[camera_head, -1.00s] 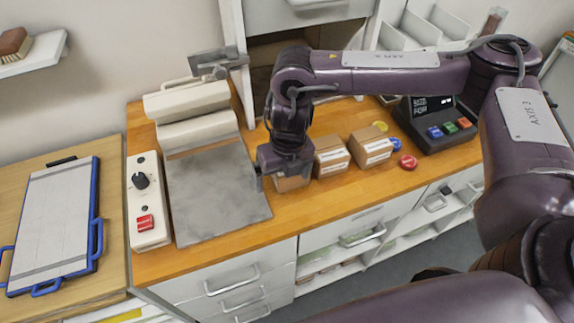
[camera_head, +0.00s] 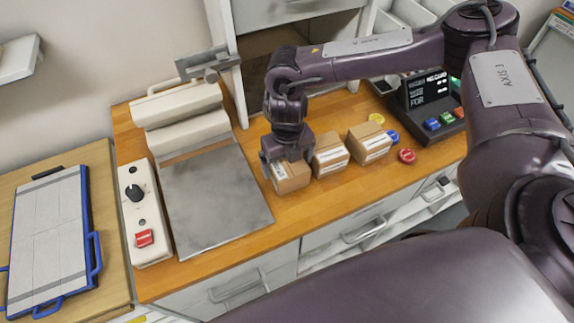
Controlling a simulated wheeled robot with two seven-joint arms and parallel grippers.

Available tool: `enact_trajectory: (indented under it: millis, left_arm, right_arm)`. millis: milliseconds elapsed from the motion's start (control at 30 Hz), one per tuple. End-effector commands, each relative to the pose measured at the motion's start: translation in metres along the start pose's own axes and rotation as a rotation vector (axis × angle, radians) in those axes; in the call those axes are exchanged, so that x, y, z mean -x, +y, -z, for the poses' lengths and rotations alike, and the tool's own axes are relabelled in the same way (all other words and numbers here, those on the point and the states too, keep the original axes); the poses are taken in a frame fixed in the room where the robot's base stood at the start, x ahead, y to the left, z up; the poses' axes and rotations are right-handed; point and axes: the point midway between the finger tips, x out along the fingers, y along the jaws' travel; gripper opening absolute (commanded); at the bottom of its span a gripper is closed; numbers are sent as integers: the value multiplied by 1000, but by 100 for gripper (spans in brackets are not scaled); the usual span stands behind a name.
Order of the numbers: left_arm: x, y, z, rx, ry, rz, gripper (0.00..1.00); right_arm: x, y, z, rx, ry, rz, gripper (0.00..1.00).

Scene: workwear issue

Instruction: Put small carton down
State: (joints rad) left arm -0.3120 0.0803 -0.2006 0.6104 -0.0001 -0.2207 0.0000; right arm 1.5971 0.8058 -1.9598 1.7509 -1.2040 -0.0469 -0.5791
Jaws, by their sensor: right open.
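A small brown carton (camera_head: 291,179) with a white label stands on the wooden counter, at the left end of a row of cartons. My right gripper (camera_head: 286,160) is open at the top of this carton, with its fingers beside it. The gripper hides part of the carton's top and back. A second carton (camera_head: 331,158) and a third carton (camera_head: 370,146) stand to its right, each with a white label strip. My left gripper is not in view.
A grey plate (camera_head: 215,200) with cream rollers lies left of the cartons, beside a control box (camera_head: 146,220) with a black knob and red button. Red, blue and yellow round pieces and a black button console (camera_head: 432,110) are to the right. Bare counter (camera_head: 290,213) lies in front of the cartons.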

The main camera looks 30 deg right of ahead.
Motion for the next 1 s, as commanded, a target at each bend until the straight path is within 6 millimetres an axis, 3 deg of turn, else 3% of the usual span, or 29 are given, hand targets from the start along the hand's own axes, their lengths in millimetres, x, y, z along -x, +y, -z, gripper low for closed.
enact_trajectory:
  millis: [33, 200, 433, 800, 1000]
  left_arm:
    - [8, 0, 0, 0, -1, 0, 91]
    - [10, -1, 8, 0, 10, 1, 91]
    - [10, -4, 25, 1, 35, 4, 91]
    - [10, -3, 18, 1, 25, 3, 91]
    - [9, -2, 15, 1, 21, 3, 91]
  right_arm:
    - [-5, 0, 2, 1, 4, 2, 93]
    - [-23, 0, 1, 0, 1, 1, 93]
    - [-25, 0, 0, 0, -1, 0, 93]
    - [-24, 0, 0, -1, -1, -1, 49]
    - [-23, 0, 0, -1, -1, -1, 48]
